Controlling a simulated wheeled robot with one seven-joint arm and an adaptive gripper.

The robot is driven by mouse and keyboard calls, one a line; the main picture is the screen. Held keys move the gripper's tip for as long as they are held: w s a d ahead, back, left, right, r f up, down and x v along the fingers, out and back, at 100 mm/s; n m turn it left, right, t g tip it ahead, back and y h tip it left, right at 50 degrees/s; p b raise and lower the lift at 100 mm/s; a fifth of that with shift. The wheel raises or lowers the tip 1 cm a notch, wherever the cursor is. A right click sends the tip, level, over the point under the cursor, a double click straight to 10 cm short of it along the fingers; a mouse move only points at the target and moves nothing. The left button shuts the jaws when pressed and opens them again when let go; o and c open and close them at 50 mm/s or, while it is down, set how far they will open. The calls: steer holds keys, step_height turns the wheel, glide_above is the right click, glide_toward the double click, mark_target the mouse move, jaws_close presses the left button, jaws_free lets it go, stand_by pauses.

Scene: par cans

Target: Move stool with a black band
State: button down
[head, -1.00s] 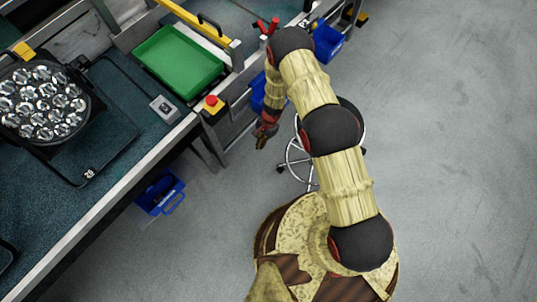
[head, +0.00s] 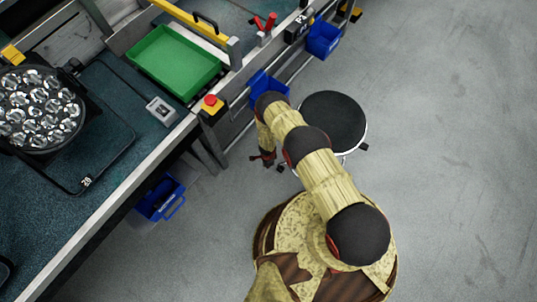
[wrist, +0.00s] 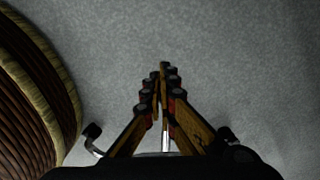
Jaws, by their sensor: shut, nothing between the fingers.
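The stool (head: 333,120) stands on the floor beyond my base in the head view. Its round black seat shows, with a light ring below it and a dark caster at the right; my arm covers its near left part. A band cannot be made out. My gripper (head: 263,160) is left of the stool, low over the floor and apart from the seat. In the wrist view my gripper (wrist: 165,72) has its fingers together with nothing between them. Chrome legs with dark casters (wrist: 92,132) show low on both sides of the fingers.
A workbench (head: 118,205) runs along the left with a par can (head: 38,108), a green tray (head: 174,62) and a red button box (head: 211,105). Blue bins (head: 323,38) hang on its side. The floor to the right is clear.

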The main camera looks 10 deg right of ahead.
step_height(320, 180, down, 7)
steer(key=b, duration=0.4)
steer(key=shift+b, duration=0.35)
steer(key=shift+w+d+r, duration=0.1)
steer(key=shift+d+r, duration=0.05)
steer(key=shift+d, duration=0.35)
steer(key=shift+w+d+r, duration=0.1)
steer(key=shift+d, duration=1.4)
